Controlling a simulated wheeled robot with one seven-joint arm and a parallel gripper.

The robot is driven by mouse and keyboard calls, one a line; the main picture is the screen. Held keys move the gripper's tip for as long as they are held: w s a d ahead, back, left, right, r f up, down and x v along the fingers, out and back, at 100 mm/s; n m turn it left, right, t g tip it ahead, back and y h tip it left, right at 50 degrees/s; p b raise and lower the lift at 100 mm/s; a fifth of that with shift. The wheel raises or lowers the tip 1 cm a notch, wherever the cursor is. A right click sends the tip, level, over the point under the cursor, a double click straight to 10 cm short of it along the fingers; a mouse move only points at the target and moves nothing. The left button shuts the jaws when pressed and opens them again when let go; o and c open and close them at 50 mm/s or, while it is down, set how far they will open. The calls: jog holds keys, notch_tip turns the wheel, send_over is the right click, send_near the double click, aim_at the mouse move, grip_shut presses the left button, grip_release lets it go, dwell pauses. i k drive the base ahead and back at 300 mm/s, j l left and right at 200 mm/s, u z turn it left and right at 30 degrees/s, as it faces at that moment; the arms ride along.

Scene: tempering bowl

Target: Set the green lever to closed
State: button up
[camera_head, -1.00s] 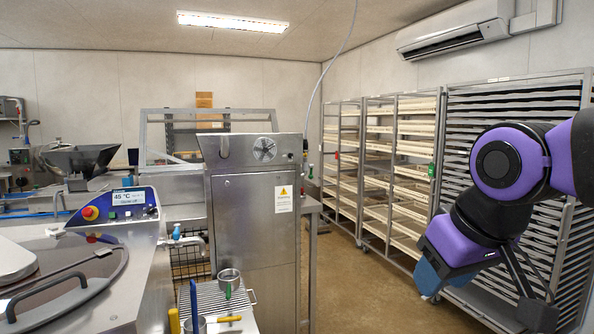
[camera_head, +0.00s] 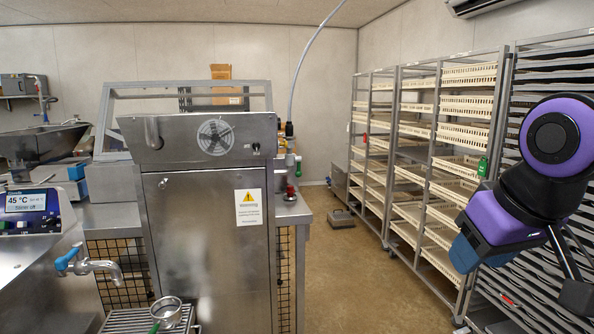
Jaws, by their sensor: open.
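A small green part, likely the green lever (camera_head: 298,168), shows on a metal fitting behind the right side of the tall steel cabinet (camera_head: 205,230). It is too small for me to tell its setting. A tap (camera_head: 98,267) with a blue lever (camera_head: 67,260) stands at the lower left. My gripper (camera_head: 577,295) is at the far right, in front of the racks, pointing down. It is open and empty, and far from the green part and the tap.
A strainer-like steel pan (camera_head: 166,311) with a green handle sits on a wire grate (camera_head: 125,321) at the front. Racks of cream trays (camera_head: 465,105) line the right wall; one carries a green tag (camera_head: 483,166).

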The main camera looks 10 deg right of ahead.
aim_at(298, 158)
jog(key=i+l, duration=0.1)
jog(key=i+z, duration=0.15)
jog(key=i, duration=0.4)
jog(key=i+j+z, duration=0.1)
jog(key=i, duration=0.45)
jog(key=i+j+z, duration=0.15)
jog(key=i, duration=0.4)
jog(key=i+j+z, duration=0.15)
jog(key=i+j, duration=0.2)
jog(key=i, duration=0.15)
